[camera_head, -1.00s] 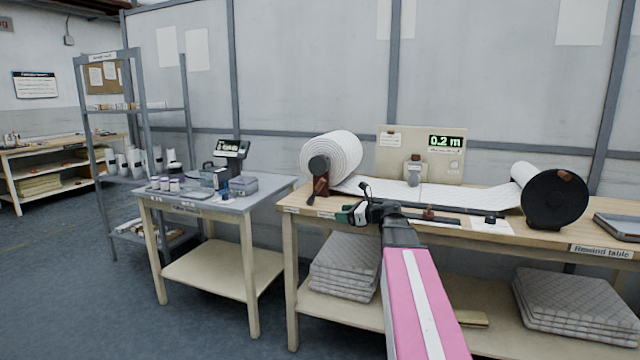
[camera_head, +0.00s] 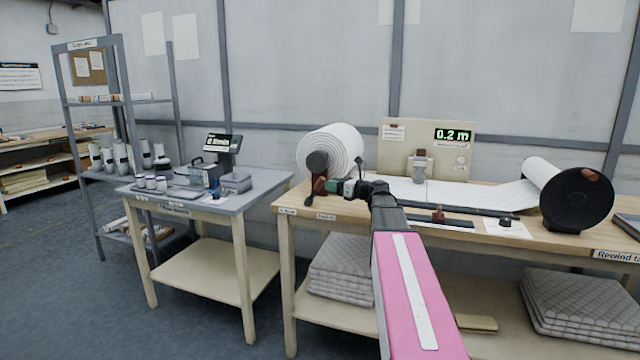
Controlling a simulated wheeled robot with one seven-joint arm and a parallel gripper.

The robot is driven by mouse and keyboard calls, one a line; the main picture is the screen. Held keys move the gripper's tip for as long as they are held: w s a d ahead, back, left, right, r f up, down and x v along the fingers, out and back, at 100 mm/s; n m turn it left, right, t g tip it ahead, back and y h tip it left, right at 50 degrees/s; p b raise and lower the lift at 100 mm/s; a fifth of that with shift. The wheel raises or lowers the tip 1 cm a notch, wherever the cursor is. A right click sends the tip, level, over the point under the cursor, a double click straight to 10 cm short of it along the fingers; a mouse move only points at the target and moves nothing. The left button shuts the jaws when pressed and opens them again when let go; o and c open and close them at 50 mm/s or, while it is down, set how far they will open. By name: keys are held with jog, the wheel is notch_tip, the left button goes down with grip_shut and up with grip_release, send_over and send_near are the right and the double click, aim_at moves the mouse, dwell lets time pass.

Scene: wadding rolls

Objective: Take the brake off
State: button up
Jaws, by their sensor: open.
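A large white wadding roll (camera_head: 333,148) sits on a dark-hubbed holder at the left end of the rewind table. A brown-red brake lever (camera_head: 318,186) with a dark lower end hangs below the hub. My gripper (camera_head: 336,187) is just right of the lever, pointing left toward it. Its jaws are open, and I cannot tell whether they touch the lever or surround it. My arm covers part of the table's front edge.
White wadding runs across the table (camera_head: 515,232) to a black-flanged roll (camera_head: 577,200) at the right. A counter panel (camera_head: 425,148) reads 0.2 m. A grey side table (camera_head: 262,182) with jars and a scale stands left. Quilted stacks lie below.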

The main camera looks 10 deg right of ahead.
aim_at(320, 182)
jog(key=x, duration=0.6)
jog(key=shift+s, duration=0.1)
grip_shut()
